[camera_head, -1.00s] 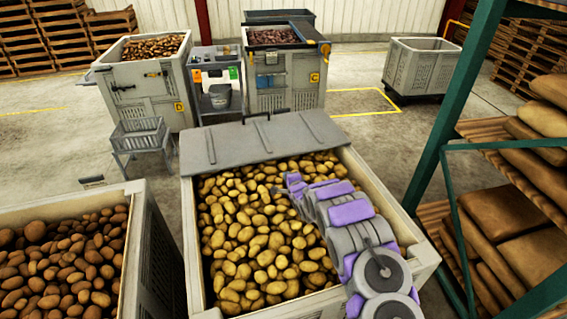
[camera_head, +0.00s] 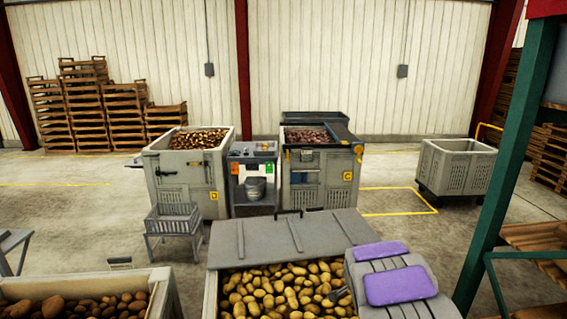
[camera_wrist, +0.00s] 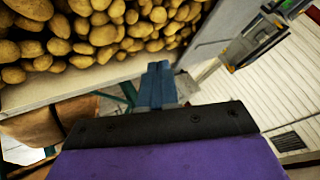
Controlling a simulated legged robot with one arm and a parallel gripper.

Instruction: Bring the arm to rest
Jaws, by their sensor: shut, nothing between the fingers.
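My arm (camera_head: 395,285), grey with purple panels, shows at the bottom right of the head view, in front of the right side of a large bin (camera_head: 212,285) of yellow potatoes. In the wrist view, my gripper (camera_wrist: 158,70) has its blue-grey fingers together, with nothing between them. The fingers appear near the bin's pale rim (camera_wrist: 75,90), with potatoes (camera_wrist: 110,25) beyond. I cannot tell the distance from the fingertips to the rim. Most of the gripper is hidden in the head view.
A bin of brown potatoes (camera_head: 165,295) stands at the lower left. A green rack post (camera_head: 505,165) rises close on the right. Bin D (camera_head: 180,180), a small trolley (camera_head: 252,206) and bin C (camera_head: 318,182) stand behind. Open floor (camera_head: 90,235) lies to the left.

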